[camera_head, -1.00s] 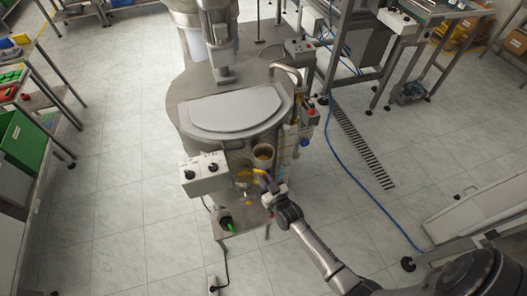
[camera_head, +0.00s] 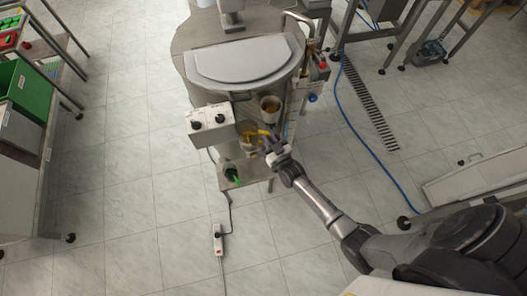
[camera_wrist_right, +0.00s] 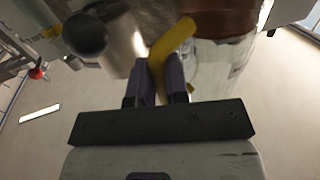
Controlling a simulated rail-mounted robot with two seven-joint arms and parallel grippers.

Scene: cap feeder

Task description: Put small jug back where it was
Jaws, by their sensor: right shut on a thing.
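The small jug (camera_head: 247,130) is see-through with brownish contents and a yellow handle (camera_head: 265,132). It appears at the front of the machine, beside the control box. My right gripper (camera_head: 270,147) is at its handle. In the right wrist view the fingers (camera_wrist_right: 160,82) are shut on the yellow handle (camera_wrist_right: 172,42), and the clear jug wall (camera_wrist_right: 215,65) shows to the right, with a brown part above. Whether the jug's base touches a support is hidden. My left gripper is not in view.
The steel machine (camera_head: 195,40) has a pale lid (camera_head: 245,62) and a control box (camera_head: 210,124). A cup with brown contents (camera_head: 270,106) is just behind the jug. A green item (camera_head: 233,176) lies below. A power strip (camera_head: 217,240) lies on the floor, which has free room in front.

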